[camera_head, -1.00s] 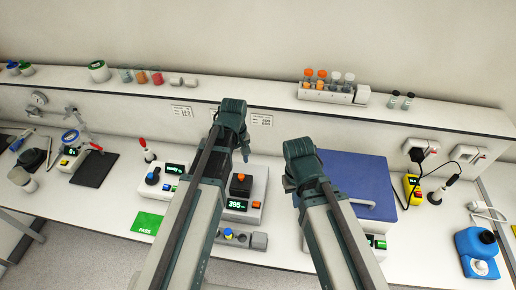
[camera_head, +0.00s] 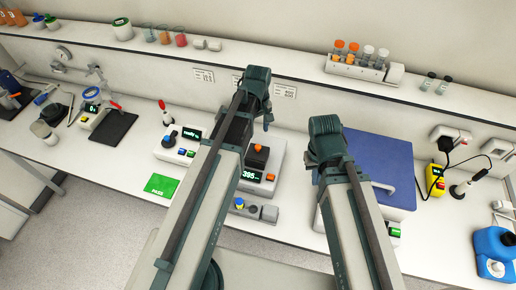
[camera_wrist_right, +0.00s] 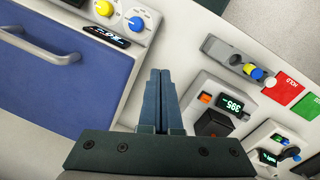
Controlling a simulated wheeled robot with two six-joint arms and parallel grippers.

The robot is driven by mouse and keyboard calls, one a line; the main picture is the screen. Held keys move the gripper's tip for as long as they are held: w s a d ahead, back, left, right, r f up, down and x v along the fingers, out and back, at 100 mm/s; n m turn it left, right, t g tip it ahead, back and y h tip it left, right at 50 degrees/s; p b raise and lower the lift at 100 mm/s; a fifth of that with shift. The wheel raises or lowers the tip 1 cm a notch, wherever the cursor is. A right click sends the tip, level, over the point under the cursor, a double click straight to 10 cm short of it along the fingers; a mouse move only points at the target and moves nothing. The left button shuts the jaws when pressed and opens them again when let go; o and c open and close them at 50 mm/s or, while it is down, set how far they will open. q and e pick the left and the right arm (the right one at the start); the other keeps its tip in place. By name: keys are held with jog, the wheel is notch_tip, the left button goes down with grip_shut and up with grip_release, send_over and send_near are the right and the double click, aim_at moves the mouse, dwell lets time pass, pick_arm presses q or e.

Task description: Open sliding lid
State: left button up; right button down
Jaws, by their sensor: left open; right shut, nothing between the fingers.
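The blue lid (camera_head: 385,165) lies on a pale device on the bench, right of centre in the head view. Its grey handle (camera_head: 388,190) runs near its front edge. In the right wrist view the blue lid (camera_wrist_right: 50,90) fills the left side, with the bar handle (camera_wrist_right: 40,47) at the upper left. My right gripper (camera_wrist_right: 161,100) is shut and empty, to the right of the lid and apart from the handle. In the head view my right forearm covers part of the lid's left side. My left gripper (camera_head: 268,117) is open and empty, further left.
A device with a dark knob and a 395 display (camera_head: 253,175) stands between my arms. Knobs and a display sit beside the lid in the right wrist view (camera_wrist_right: 120,20). A tube rack (camera_head: 355,69) stands on the back shelf.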

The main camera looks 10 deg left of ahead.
aim_at(258, 146)
pick_arm(q)
notch_tip(258, 146, down, 9)
jog(key=b, duration=0.7)
jog(key=shift+b, duration=0.4)
jog(key=shift+r, duration=0.1)
grip_shut()
dwell(0.6)
